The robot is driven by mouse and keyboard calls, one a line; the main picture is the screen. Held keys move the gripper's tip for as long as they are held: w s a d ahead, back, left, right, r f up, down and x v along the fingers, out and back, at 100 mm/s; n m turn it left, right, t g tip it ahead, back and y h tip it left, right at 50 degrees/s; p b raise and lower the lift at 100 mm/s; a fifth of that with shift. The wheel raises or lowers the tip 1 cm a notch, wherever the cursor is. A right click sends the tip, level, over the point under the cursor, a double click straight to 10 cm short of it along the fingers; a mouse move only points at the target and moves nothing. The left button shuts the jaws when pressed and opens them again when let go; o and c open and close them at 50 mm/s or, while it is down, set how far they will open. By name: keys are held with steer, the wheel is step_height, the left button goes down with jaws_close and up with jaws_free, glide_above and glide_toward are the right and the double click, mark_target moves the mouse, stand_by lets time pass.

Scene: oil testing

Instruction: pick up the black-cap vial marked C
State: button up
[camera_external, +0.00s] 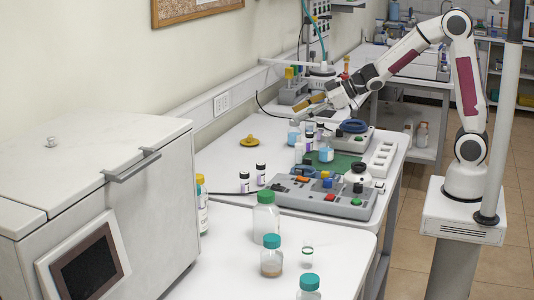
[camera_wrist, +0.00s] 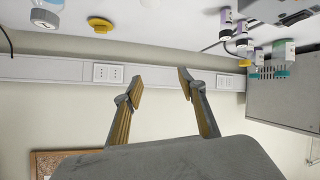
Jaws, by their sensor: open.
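Several small white vials with black caps and purple labels stand on the white table. Black-cap vials also show at the upper right of the wrist view (camera_wrist: 226,24). The letters are too small to read, so I cannot tell which is C. My gripper (camera_external: 308,104) is raised over the back of the table, tilted toward the wall. Its fingers (camera_wrist: 160,86) are apart with nothing between them.
A yellow object (camera_external: 249,141) lies near the wall. A grey device with coloured buttons (camera_external: 315,196) is at the table's front, near a green mat (camera_external: 345,164). Green-cap bottles (camera_external: 265,220) stand nearer the camera. A large white machine (camera_external: 100,160) fills the left.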

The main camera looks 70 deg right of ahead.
steer(key=w+a+f+n+y, duration=0.2)
steer(key=w+a+f+y, duration=0.1)
steer(key=a+f, duration=0.25)
steer(key=n+g+y, duration=0.2)
steer(key=g+y, duration=0.1)
steer(key=y, duration=0.1)
glide_toward(261, 175)
steer(key=r, duration=0.1)
steer(key=w+d+r, duration=0.1)
steer(key=shift+w+r, duration=0.15)
steer(key=shift+r, duration=0.15)
steer(key=shift+x, duration=1.25)
steer(key=shift+x, duration=1.85)
steer(key=shift+w+a+f, duration=0.3)
steer(key=shift+a+f, duration=0.05)
steer(key=shift+a, duration=0.3)
steer(key=c, duration=1.1)
